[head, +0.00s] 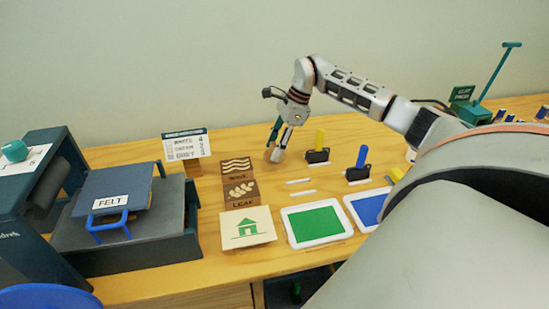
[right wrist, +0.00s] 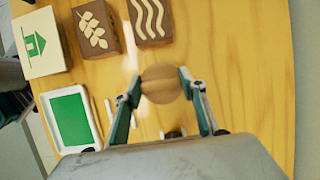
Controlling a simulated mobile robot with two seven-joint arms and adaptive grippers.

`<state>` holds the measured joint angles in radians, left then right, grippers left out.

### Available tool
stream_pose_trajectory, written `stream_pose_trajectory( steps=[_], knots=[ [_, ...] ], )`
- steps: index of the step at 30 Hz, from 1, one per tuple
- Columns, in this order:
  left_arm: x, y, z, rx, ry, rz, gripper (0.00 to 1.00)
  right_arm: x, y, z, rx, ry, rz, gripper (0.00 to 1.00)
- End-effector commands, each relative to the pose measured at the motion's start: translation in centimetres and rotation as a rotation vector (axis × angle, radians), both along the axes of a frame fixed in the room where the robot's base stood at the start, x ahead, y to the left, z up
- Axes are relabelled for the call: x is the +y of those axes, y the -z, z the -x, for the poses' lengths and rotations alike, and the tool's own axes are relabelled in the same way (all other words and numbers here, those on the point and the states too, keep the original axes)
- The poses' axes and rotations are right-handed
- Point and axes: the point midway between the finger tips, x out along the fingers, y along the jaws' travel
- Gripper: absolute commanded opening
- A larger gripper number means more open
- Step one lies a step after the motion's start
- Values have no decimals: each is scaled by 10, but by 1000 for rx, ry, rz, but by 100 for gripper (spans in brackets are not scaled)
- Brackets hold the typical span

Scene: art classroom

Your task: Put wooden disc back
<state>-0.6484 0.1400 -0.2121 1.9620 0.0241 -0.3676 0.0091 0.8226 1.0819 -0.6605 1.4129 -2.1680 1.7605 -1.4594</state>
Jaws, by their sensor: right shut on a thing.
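The wooden disc (right wrist: 160,84) is round and brown and sits between the fingertips of my right gripper (right wrist: 161,88) in the right wrist view. The right gripper is shut on it. In the head view the gripper (head: 276,148) points down near the back of the wooden table, and the disc (head: 275,156) shows small and partly covered by the fingers. I cannot tell whether the disc touches the table. The gripper is to the right of the small sign and behind the white sticks. My left gripper is not in view.
A wave block (head: 236,166), a leaf block (head: 241,190) and a house block (head: 248,228) stand left of the gripper. A green pad (head: 348,225) and blue pad (head: 352,209) lie in front. A lettered sign (head: 186,146) and a FELT press (head: 75,222) stand further left.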

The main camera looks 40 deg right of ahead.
Motion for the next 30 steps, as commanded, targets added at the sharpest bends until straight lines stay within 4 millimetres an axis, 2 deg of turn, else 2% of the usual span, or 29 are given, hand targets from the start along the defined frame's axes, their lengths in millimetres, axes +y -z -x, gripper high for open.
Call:
stream_pose_trajectory(
  steps=[11,23,24,25,30],
  knots=[
    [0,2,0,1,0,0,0,0,42,1,3,1,-2,24],
    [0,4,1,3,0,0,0,0,47,0,0,0,0,24],
    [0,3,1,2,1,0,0,0,46,0,0,0,0,51],
    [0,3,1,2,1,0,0,0,46,0,0,0,0,58],
    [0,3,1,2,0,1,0,0,46,0,0,0,0,58]
  ],
)
